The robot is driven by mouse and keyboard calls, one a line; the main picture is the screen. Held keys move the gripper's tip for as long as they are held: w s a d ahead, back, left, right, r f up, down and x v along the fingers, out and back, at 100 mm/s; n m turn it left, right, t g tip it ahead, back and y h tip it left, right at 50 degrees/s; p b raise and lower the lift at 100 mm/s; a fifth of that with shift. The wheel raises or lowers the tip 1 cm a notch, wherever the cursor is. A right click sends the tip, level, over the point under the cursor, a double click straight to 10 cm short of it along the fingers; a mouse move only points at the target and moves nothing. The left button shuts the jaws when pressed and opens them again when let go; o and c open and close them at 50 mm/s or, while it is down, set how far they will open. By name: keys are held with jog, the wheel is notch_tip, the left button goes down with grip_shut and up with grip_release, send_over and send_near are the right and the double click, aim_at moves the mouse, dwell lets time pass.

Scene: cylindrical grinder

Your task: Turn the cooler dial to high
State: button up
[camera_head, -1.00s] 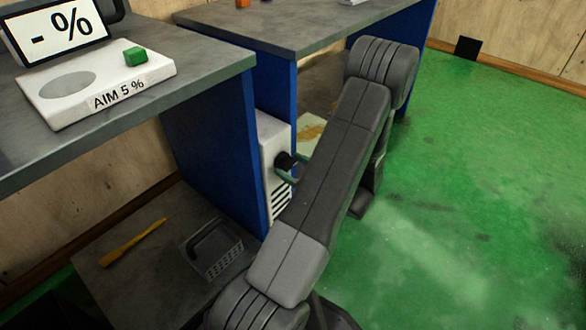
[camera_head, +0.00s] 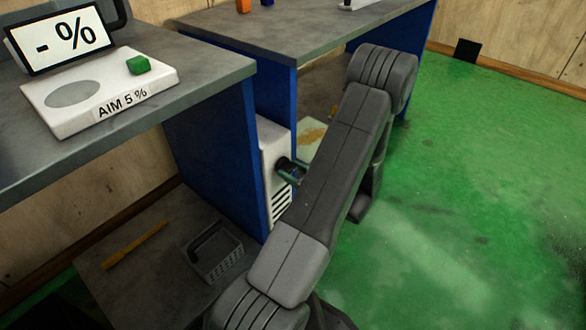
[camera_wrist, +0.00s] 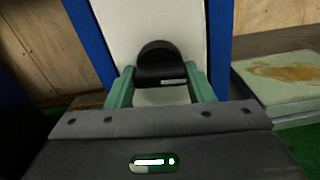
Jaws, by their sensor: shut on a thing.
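The cooler (camera_head: 270,140) is a white box with dark vent slots, set between the blue side panels of two benches. Its black round dial (camera_wrist: 160,58) shows in the wrist view on the white front. My gripper (camera_wrist: 160,88) is shut on the dial, with one green finger at its left side and one at its right. A pale mark shows on the dial's lower part. In the head view my gripper (camera_head: 292,170) is at the cooler's front, and its fingers cover most of the dial. I cannot read any setting labels.
A white scale (camera_head: 60,118) with a green cube (camera_head: 139,65) stands on the near bench beside a display (camera_head: 62,38). A grey basket (camera_head: 213,253) and a yellow tool (camera_head: 136,245) lie on the lower shelf. A stained pale block (camera_wrist: 285,82) stands right of the cooler. Green floor is clear at right.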

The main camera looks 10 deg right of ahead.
jog(key=m+p, duration=0.3)
jog(key=shift+r, duration=0.2)
jog(key=m+p, duration=0.4)
jog(key=m, duration=0.1)
jog(key=m+p, duration=0.2)
jog(key=m, duration=0.2)
jog(key=shift+f, duration=0.1)
jog(key=shift+f+m+p, duration=0.1)
jog(key=shift+m+p, duration=0.9)
jog(key=shift+m, duration=1.2)
jog(key=o, duration=1)
